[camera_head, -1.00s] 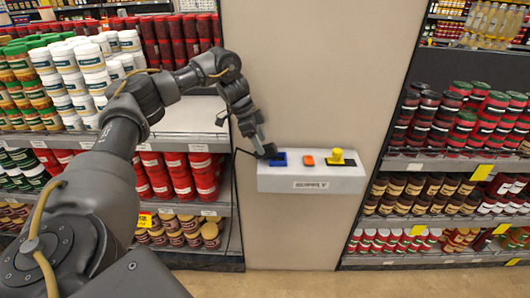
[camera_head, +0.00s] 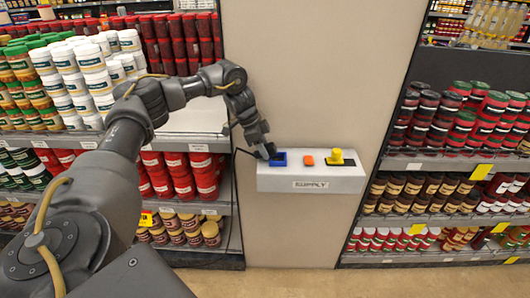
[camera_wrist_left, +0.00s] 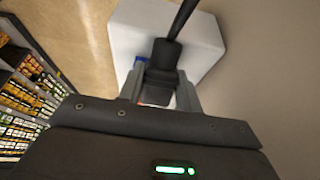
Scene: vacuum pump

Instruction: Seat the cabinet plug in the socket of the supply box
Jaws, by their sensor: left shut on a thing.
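The white supply box (camera_head: 312,181), labelled SUPPLY, is mounted on the beige column. The blue socket (camera_head: 279,158) is on the left of its top. My left gripper (camera_head: 266,152) is at the socket's left edge. In the left wrist view, my left gripper (camera_wrist_left: 160,92) is shut on the dark cabinet plug (camera_wrist_left: 163,58), whose cable runs upward. The plug's lower end is hidden by the fingers, and I cannot tell whether it touches the socket. A bit of blue socket (camera_wrist_left: 140,62) shows beside the plug. My right gripper is not in view.
An orange button (camera_head: 308,160) and a yellow knob (camera_head: 337,155) sit on the box's top, right of the socket. Stocked shelves flank the column: jars on the left (camera_head: 90,75) and on the right (camera_head: 470,125). The column face above the box is clear.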

